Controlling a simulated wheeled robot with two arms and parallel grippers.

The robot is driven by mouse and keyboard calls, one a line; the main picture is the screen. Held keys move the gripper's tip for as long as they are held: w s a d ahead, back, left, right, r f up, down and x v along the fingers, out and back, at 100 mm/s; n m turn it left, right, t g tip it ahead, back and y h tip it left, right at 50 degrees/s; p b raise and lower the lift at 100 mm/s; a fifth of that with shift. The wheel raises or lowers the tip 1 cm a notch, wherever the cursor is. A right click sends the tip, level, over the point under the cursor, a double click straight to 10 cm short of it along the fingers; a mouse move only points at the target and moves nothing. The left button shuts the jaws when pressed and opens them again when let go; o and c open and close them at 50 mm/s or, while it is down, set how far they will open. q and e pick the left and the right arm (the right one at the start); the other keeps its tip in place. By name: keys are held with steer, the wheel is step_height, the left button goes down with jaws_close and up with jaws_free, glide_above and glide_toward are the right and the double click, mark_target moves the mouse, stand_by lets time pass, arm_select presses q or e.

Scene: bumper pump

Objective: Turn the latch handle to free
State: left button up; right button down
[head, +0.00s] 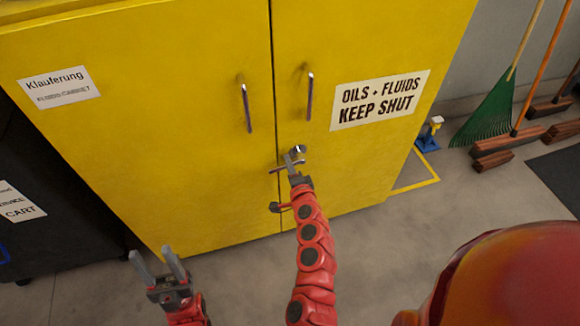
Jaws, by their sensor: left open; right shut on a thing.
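The latch handle (298,150) is a small metal piece on the front of the yellow cabinet (190,140), just right of the seam between the two doors and below the pull handles. My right gripper (292,161) is at the latch and shut on it; the fingers partly hide it, so its exact angle is hard to tell. Both cabinet doors look closed. My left gripper (159,262) is open and empty, low at the left, in front of the cabinet's bottom edge and apart from it.
Two vertical pull handles, left (244,104) and right (310,96), stick out above the latch. A dark cart (50,170) stands at the left. The floor in front is clear.

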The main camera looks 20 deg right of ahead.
steer(key=shift+r+m+y, duration=0.3)
steer(key=shift+r+m, duration=0.1)
steer(key=shift+m, duration=0.3)
steer(key=c, duration=0.8)
jaws_free()
steer(key=s+r, duration=0.1)
steer(key=s, duration=0.4)
steer(key=s+r, duration=0.1)
steer(key=s, duration=0.5)
steer(key=s+r, duration=0.1)
steer(key=s, duration=0.5)
steer(key=shift+d+r+p, duration=0.15)
steer(key=shift+d+p, duration=0.15)
steer(key=shift+p, duration=0.05)
